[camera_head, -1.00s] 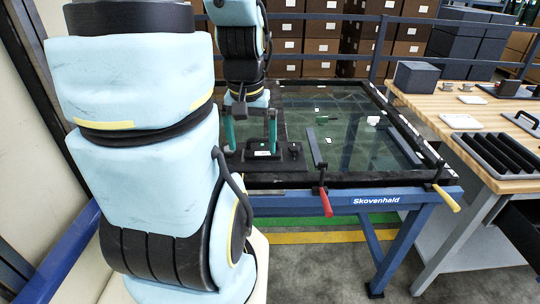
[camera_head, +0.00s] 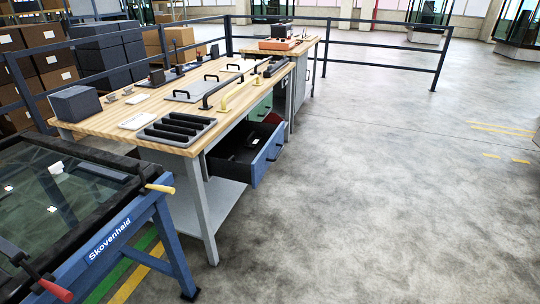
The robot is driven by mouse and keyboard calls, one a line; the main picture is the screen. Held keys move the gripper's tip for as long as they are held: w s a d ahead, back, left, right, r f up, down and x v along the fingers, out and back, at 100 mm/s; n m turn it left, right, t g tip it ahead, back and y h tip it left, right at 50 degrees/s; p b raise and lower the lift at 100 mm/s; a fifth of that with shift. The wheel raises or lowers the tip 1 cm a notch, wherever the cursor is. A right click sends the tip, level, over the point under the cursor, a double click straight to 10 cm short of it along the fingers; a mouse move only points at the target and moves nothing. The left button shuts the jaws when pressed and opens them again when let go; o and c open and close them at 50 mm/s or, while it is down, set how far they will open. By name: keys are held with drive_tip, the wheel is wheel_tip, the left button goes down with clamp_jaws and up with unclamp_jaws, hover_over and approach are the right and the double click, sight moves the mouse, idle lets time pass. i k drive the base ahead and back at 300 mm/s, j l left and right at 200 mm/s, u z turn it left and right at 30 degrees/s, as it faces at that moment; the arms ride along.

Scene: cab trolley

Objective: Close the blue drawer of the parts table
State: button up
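The parts table (camera_head: 133,102) has a light wooden top and stands left of the middle, beyond a glass-topped blue bench. Its blue drawer (camera_head: 268,155) is pulled out under the top, on the side facing the open floor. The drawer has a dark handle on its blue front, dark walls and a small dark item inside that I cannot make out. My gripper and arm are not in view now.
The blue Skovenhald bench (camera_head: 125,235), with red-handled and yellow-handled clamps, fills the lower left. Dark trays and handles lie on the tabletop. Grey floor (camera_head: 390,200) is clear on the right. A railing stands behind.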

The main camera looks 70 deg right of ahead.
sight(255, 161)
drive_tip(key=l+z, duration=0.35)
drive_tip(key=l, duration=1.1)
